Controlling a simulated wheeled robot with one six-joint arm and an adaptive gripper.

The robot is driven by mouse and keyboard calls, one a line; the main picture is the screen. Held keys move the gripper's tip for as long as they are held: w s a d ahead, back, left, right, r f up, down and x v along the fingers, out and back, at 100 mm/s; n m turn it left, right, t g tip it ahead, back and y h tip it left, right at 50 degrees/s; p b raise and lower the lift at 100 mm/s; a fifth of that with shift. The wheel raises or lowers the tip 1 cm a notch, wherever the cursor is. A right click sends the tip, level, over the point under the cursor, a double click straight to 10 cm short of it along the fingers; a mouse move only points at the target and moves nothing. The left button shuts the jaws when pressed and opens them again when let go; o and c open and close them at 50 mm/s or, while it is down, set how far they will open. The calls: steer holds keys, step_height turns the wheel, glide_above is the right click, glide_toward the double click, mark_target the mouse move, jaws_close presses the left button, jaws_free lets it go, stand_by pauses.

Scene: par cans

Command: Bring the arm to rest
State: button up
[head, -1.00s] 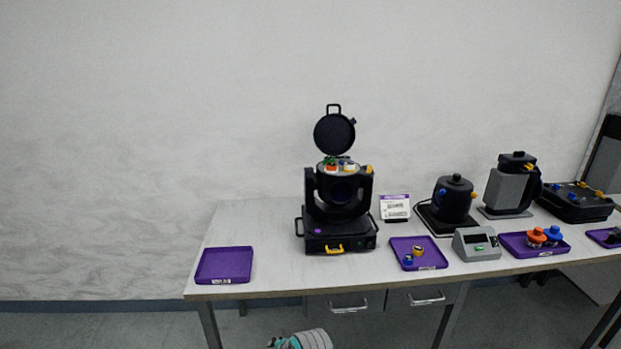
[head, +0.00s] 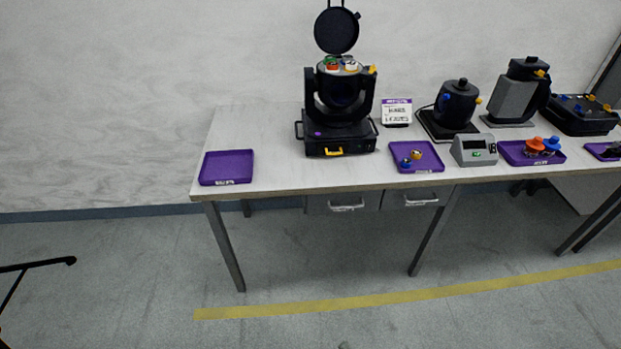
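My arm and gripper do not show clearly in the head view; only a tiny dark speck sits at the bottom edge, and I cannot tell what it is. The black moving-head lamp (head: 340,105) stands on the table (head: 270,130) with its round lid raised. Several small coloured parts (head: 340,64) sit on its open top. A purple tray (head: 227,168) at the table's left end looks empty. Another purple tray (head: 415,156), right of the lamp, holds a blue part (head: 405,163) and a yellowish part (head: 416,155).
A label card (head: 397,112), black canister (head: 457,104), grey device (head: 474,150), grey-and-black unit (head: 515,95) and black case (head: 580,114) stand along the table. A tray (head: 531,152) holds orange and blue knobs. The floor before the table is mostly clear.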

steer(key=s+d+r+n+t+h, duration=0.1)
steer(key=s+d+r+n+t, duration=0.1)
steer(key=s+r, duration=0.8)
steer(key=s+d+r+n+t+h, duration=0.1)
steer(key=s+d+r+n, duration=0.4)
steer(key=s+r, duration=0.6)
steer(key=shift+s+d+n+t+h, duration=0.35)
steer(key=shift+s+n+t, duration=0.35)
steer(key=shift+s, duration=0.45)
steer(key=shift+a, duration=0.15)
